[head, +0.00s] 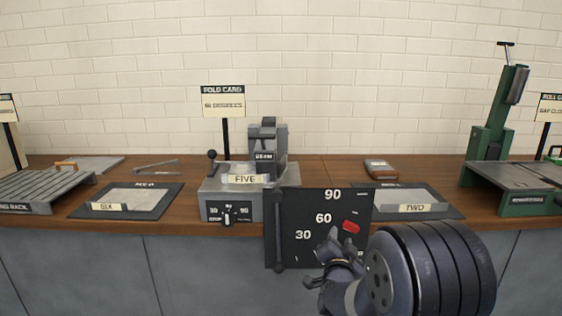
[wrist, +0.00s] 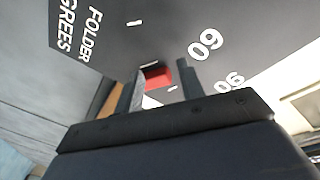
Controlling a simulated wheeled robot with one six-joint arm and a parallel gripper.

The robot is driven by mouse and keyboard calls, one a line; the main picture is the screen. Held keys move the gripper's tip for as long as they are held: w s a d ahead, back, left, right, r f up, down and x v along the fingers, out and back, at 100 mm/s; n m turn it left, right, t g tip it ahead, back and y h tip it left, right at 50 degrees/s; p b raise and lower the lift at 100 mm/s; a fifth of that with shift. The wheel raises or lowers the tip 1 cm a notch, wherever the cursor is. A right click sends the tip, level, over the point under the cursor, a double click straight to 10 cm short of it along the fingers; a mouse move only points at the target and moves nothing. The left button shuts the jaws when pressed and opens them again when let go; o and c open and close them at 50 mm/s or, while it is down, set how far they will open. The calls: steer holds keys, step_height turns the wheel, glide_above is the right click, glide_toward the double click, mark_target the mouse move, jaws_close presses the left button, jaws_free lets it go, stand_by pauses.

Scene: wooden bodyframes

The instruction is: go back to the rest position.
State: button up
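My gripper (head: 336,250) is raised in front of the bench, before a dark dial board (head: 295,215) marked 30, 60 and 90. In the wrist view the two fingers (wrist: 161,72) stand apart, with a red marker (wrist: 157,77) of the board visible between and beyond them. The red marker also shows in the head view (head: 350,227), just above and right of the fingertips. Nothing is seen held. Whether the fingers touch the board or marker cannot be told. My arm hides the board's lower right.
A grey folder machine (head: 235,204) labelled FIVE stands beside the board. Mat SIX (head: 125,200) lies left; mat TWO (head: 420,200) lies right. A green press (head: 490,135) stands far right and a slatted rack (head: 40,188) far left. Sign posts rise at the back.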

steer(key=v, duration=0.9)
steer(key=shift+s+a, duration=0.15)
steer(key=shift+s, duration=0.25)
steer(key=shift+a, duration=0.1)
